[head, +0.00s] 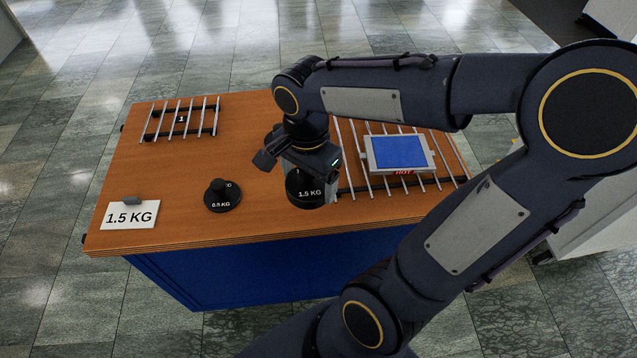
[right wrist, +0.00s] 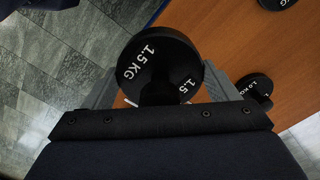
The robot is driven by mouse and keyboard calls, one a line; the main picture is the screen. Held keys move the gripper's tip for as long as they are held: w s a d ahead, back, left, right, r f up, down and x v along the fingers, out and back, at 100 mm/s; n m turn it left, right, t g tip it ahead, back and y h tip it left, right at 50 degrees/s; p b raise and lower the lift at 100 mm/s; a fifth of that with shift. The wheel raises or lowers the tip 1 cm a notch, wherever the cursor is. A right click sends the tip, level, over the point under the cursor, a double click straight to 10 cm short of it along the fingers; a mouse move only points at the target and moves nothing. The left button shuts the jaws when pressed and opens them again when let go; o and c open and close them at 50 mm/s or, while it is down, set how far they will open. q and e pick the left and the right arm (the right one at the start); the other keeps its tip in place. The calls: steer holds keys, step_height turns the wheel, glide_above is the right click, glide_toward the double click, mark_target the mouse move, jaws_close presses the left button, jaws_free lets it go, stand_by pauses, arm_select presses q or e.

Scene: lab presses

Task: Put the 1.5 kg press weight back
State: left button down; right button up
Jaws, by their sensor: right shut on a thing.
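The black 1.5 kg press weight (head: 310,191) is a round disc with white lettering. My right gripper (head: 308,172) is shut on it, at the front of the wooden table in the head view. In the right wrist view the 1.5 kg weight (right wrist: 158,58) sits between the two fingers, with floor and the table edge behind it. It appears raised above the table top; the exact gap cannot be told. A white "1.5 KG" card (head: 130,215) stands at the table's front left corner. My left gripper is not in view.
A 0.5 kg weight (head: 222,197) stands left of my gripper on the table (head: 170,165). A 1.0 kg weight (right wrist: 255,87) is close by in the right wrist view. A wire rack (head: 181,119) lies at the back left. A blue-screened device (head: 398,152) sits on the right rack.

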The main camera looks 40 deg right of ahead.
mark_target(296, 171)
steer(key=w, duration=0.2)
steer(key=w+f, duration=0.1)
steer(key=shift+w+a+f, duration=0.1)
steer(key=shift+w+f, duration=0.1)
steer(key=shift+w, duration=0.15)
steer(key=w+f, duration=0.5)
steer(key=shift+a+f, duration=0.15)
steer(key=shift+f, duration=0.2)
steer(key=shift+w+f, duration=0.2)
steer(key=shift+f, duration=1.55)
steer(key=shift+f, duration=0.2)
steer(key=o, duration=2)
steer(key=shift+r, duration=0.1)
